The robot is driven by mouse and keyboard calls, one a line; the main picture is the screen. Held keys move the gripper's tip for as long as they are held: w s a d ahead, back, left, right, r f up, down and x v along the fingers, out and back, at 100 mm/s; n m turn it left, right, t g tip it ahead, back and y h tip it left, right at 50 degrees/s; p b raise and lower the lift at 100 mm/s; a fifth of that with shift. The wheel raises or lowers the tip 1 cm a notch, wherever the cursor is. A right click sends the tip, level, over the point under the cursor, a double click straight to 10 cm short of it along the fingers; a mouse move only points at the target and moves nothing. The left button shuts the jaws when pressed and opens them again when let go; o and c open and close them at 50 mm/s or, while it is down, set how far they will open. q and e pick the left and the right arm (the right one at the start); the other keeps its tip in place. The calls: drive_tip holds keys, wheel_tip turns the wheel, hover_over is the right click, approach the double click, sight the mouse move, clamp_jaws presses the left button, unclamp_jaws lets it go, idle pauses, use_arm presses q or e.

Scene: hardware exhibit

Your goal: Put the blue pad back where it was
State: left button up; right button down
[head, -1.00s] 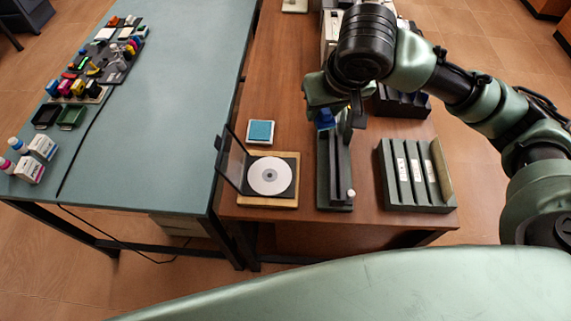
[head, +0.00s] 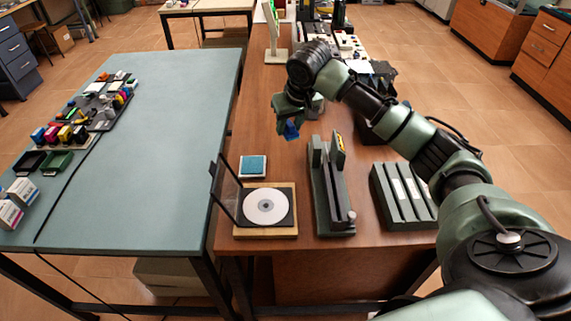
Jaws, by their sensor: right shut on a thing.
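My right gripper (head: 287,122) is shut on a small blue pad (head: 291,131), partly hidden by the fingers. It holds the pad above the brown table, beyond the disc stand and left of the dark green slotted fixture (head: 325,190). That fixture has a long upright rail and a pale knob at its near end. A square teal-topped pad in a white frame (head: 253,167) lies on the table behind the disc stand, below the gripper in the picture. My left gripper is not in view.
A disc (head: 266,206) lies on a wooden stand with an open clear lid (head: 226,190). A ridged grey-green rack (head: 402,195) stands right of the fixture. The green-grey table (head: 160,150) at left is mostly clear, with ink bottles and cartridges along its left side.

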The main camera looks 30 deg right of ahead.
hover_over(287, 167)
drive_tip(key=s, duration=0.1)
wheel_tip(287, 167, down, 8)
drive_tip(key=shift+f, duration=0.7)
wheel_tip(287, 167, down, 4)
drive_tip(key=shift+f, duration=0.1)
use_arm(q)
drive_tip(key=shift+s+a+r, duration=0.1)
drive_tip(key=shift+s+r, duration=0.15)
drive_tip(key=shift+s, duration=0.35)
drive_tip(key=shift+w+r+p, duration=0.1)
drive_tip(key=shift+p, duration=0.25)
use_arm(e)
drive_tip(key=shift+s+f, duration=0.1)
drive_tip(key=shift+f, duration=0.1)
